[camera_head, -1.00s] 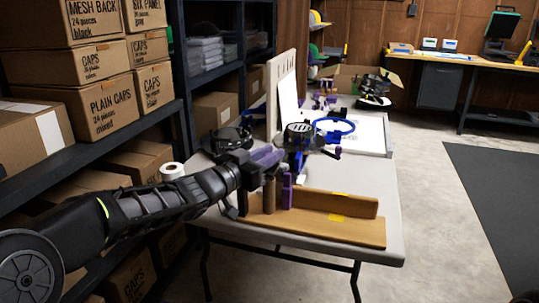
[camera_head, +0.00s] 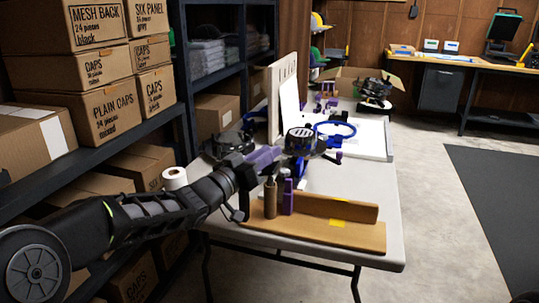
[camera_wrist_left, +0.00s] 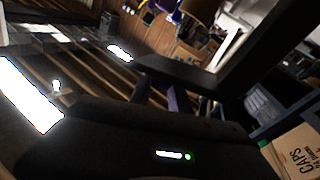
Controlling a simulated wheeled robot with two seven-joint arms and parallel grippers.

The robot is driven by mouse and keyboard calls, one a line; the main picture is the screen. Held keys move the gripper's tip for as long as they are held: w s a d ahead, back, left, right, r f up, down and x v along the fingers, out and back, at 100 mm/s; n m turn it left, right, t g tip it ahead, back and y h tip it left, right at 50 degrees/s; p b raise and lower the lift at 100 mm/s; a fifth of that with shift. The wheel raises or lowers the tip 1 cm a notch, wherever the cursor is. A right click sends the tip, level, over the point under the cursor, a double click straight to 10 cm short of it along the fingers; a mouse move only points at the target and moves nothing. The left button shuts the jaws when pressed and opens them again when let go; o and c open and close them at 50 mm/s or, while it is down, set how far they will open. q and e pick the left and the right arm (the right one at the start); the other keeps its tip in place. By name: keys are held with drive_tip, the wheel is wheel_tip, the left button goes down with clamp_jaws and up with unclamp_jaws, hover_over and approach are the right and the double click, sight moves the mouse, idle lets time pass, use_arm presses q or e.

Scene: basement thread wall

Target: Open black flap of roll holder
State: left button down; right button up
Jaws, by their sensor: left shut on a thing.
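My left arm comes in from the left and my left gripper (camera_head: 282,153) is over the near end of the grey table, by a dark round-topped device (camera_head: 302,140). In the left wrist view the purple-tinted fingers (camera_wrist_left: 160,95) point up to a thick black bar (camera_wrist_left: 215,70), which looks like the black flap. The gripper is shut on it. The arm and dark parts overlap in the head view, so the flap's outline and its angle cannot be told. My right gripper is out of view.
A tan wooden stand (camera_head: 350,234) lies at the table's near edge, with a brown post (camera_head: 270,200) and a purple piece (camera_head: 287,203) by it. Shelves with boxes (camera_head: 98,107) line the left; open floor (camera_head: 440,230) lies right.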

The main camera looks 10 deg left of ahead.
use_arm(q)
drive_tip(key=n, duration=0.1)
drive_tip(key=a+r+n+t, duration=0.1)
drive_tip(key=n, duration=0.1)
drive_tip(key=shift+a, duration=0.25)
drive_tip(key=n, duration=0.1)
drive_tip(key=a+n+t+y, duration=0.1)
drive_tip(key=n, duration=0.1)
drive_tip(key=shift+w+a+r, duration=0.1)
drive_tip(key=shift+a+r, duration=0.15)
drive_tip(key=shift+r, duration=0.1)
drive_tip(key=a+n, duration=0.1)
drive_tip(key=n, duration=0.1)
drive_tip(key=n+t+y+b, duration=0.1)
drive_tip(key=n, duration=0.1)
drive_tip(key=shift+a+r+t+b, duration=0.1)
drive_tip(key=shift+a+t+b, duration=0.2)
drive_tip(key=shift+a, duration=0.05)
drive_tip(key=shift+w+a+n+t+y+b, duration=0.15)
drive_tip(key=shift+a+n+y+b, duration=0.4)
drive_tip(key=shift+n, duration=0.7)
drive_tip(key=shift+a+n+t+y+b, duration=0.25)
drive_tip(key=shift+a+n+y+b, duration=0.3)
drive_tip(key=shift+n, duration=0.65)
drive_tip(key=shift+w+a+n+t+y+b, duration=0.15)
drive_tip(key=shift+a+n+y+b, duration=0.4)
drive_tip(key=shift+n, duration=0.7)
drive_tip(key=shift+s+y, duration=0.1)
drive_tip(key=shift+y, duration=0.15)
